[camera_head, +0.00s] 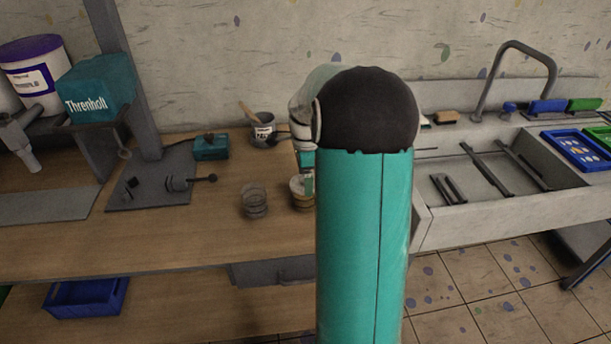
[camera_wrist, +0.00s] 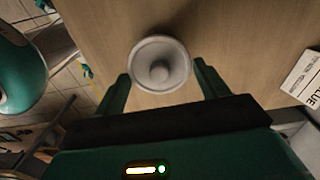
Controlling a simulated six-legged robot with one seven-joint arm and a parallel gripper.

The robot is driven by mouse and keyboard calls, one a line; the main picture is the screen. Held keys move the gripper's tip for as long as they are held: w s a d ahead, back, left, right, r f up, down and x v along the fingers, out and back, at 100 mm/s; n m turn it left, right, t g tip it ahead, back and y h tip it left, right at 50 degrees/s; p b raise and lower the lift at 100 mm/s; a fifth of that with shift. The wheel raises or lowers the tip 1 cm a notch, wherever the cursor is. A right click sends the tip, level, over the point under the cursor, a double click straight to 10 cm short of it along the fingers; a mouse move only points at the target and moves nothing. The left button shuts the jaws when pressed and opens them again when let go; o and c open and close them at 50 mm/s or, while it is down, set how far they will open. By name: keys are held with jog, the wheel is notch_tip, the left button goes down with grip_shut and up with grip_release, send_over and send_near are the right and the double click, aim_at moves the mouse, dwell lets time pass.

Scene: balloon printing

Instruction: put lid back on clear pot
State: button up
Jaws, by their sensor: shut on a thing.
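A round pale lid (camera_wrist: 176,82) with a central knob sits between the two green fingers of my gripper (camera_wrist: 161,70) in the wrist view, above the wooden bench. In the head view, a green finger of my gripper (camera_head: 308,184) shows by a pale round thing (camera_head: 298,198); my arm partly hides this spot, and I cannot tell whether anything is beneath the lid. A clear pot (camera_head: 254,203) stands upright and open on the bench, a little left of my gripper.
A dark mug (camera_head: 264,132) with a wooden stick stands behind. A teal box (camera_head: 211,147) and a grey plate (camera_head: 150,193) with small tools are to the left. A sink (camera_head: 470,195) is to the right. A white label card (camera_wrist: 303,78) lies at the wrist view's right. Bare bench lies left of the pot.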

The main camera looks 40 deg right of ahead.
dwell(0.4)
jog(key=o, duration=1)
jog(key=shift+o, duration=0.3)
jog(key=shift+r, duration=0.1)
jog(key=shift+r, duration=3.45)
grip_shut()
jog(key=shift+f, duration=0.15)
